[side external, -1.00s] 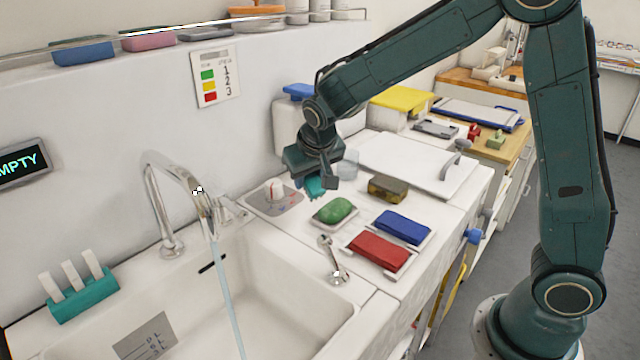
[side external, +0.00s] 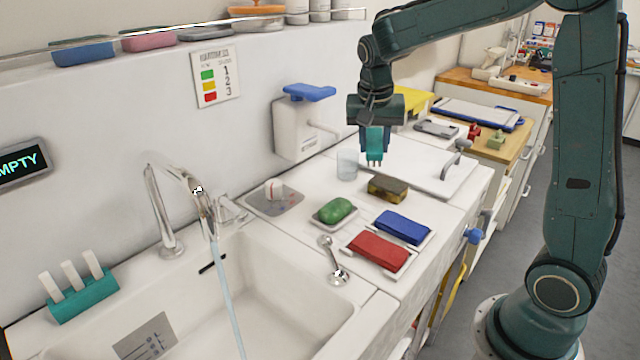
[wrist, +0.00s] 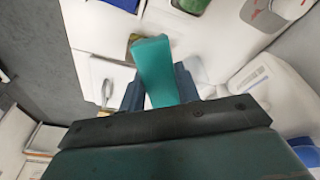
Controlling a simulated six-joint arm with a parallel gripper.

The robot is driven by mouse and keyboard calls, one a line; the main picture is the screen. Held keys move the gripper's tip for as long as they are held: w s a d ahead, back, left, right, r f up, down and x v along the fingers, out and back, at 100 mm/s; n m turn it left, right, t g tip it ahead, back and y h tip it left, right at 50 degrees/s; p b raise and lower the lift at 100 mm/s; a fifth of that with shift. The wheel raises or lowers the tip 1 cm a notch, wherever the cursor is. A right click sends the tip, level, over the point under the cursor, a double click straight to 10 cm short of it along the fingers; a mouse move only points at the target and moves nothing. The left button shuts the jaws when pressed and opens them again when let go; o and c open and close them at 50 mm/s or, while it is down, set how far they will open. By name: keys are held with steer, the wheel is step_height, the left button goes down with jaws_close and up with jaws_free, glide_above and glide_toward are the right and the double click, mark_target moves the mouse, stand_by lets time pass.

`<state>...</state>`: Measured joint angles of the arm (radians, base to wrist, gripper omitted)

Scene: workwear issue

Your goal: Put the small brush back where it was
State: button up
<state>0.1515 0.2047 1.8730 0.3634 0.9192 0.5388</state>
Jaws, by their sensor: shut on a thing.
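My gripper (side external: 375,138) is shut on a teal small brush (side external: 375,157), which hangs down with several prongs or bristles at its lower end. It is above the white lid or board, to the right of a clear cup (side external: 347,165). In the wrist view the brush (wrist: 153,68) sits between my two fingers and hides part of what is behind it. From the side its lower end looks clear of the white surface, but the exact gap cannot be told.
Below are a yellow-brown sponge (side external: 388,188), green soap (side external: 336,209) on a dish, and blue (side external: 403,227) and red (side external: 377,250) blocks on trays. A soap dispenser (side external: 298,125) stands behind.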

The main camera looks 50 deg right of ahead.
steer(key=s+d+r+m+y, duration=0.1)
steer(key=s+d+r+m, duration=0.2)
steer(key=s, duration=0.2)
steer(key=s+d+r+m+y, duration=0.1)
steer(key=s+d+r+m, duration=0.2)
steer(key=s, duration=0.3)
steer(key=shift+s+d+r+m+g+y, duration=0.15)
steer(key=shift+d+r+m+g+y, duration=0.2)
steer(key=shift+d, duration=0.4)
glide_above(425, 211)
step_height(425, 211, down, 16)
steer(key=shift+r, duration=0.1)
steer(key=shift+f, duration=2.1)
steer(key=shift+f, duration=0.1)
steer(key=o, duration=1)
steer(key=shift+c, duration=0.2)
